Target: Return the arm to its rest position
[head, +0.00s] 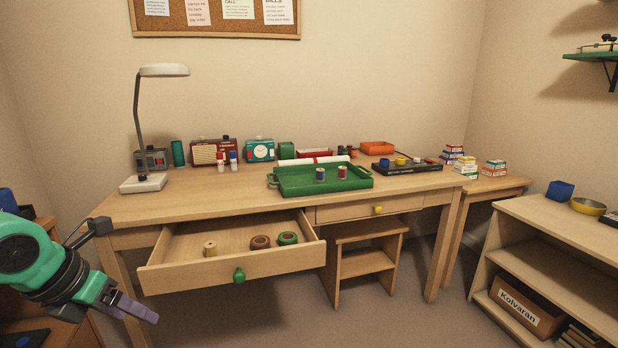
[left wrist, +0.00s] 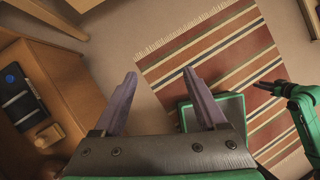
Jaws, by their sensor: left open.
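My left gripper (head: 150,316) is at the lower left of the head view, low and in front of the desk's left end, left of the open drawer. In the left wrist view its two purple fingers stand apart with nothing between them (left wrist: 160,73), above the floor. A green arm of mine (left wrist: 300,105) shows at the right edge of the left wrist view, with a thin dark part at its end; the state of its jaws cannot be made out. My right arm does not show in the head view.
The desk's left drawer (head: 240,275) is pulled out, holding a spool (head: 210,248) and two tape rolls (head: 260,242). A green tray (head: 300,190) and a lamp (head: 143,183) stand on the desk. A wooden cabinet (left wrist: 50,75) is left of the gripper; a striped rug (left wrist: 225,50) lies below.

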